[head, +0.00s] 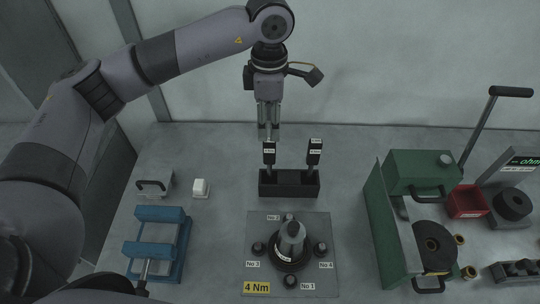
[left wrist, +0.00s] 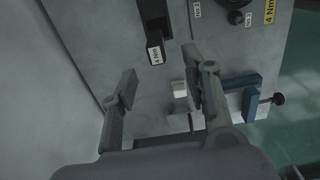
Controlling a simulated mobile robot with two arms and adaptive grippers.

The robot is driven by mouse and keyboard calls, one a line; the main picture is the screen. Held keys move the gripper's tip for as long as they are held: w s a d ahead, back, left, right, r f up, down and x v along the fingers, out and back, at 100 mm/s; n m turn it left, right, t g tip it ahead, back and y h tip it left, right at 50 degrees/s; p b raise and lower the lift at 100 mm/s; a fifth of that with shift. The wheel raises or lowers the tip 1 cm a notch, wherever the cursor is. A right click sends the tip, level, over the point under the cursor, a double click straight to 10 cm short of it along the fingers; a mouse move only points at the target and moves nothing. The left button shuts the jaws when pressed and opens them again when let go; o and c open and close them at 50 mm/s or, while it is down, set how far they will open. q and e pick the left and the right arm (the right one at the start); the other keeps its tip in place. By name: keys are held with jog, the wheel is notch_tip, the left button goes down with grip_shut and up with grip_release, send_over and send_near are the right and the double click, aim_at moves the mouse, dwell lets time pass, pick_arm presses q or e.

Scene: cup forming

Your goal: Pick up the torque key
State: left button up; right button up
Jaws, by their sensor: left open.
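Two black torque keys stand upright in a black holder (head: 289,190), the left key (head: 269,154) and the right key (head: 314,153), both with white labels. My left gripper (head: 268,134) is open and points down, just above and behind the left key in the head view. In the left wrist view a black key with a "4 Nm" label (left wrist: 154,48) lies beyond the open fingers (left wrist: 166,84), not between them. My right gripper is not in view.
In front of the holder is a plate (head: 322,224) with a cone-shaped part and a "4 Nm" tag. A blue vise (head: 160,214) and white block (head: 200,187) are at left. A green machine (head: 423,172) with a raised lever and a red bin (head: 467,201) are at right.

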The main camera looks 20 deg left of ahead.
aim_at(270, 153)
pick_arm(q)
jog(key=f+p, duration=0.1)
jog(key=f, duration=0.5)
jog(key=shift+w+f+p, duration=0.2)
jog(key=shift+p, duration=0.1)
jog(key=shift+f, duration=0.25)
notch_tip(270, 153, down, 4)
jog(key=p, duration=0.2)
jog(key=shift+a+r+p, duration=0.1)
jog(key=shift+r+p, duration=0.1)
jog(key=shift+p, duration=0.1)
jog(key=shift+w+f, duration=0.1)
jog(key=shift+f, duration=0.5)
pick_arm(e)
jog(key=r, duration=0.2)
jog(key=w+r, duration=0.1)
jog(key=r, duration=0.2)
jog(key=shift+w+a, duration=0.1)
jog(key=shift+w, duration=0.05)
pick_arm(q)
jog(key=shift+c, duration=0.5)
grip_shut()
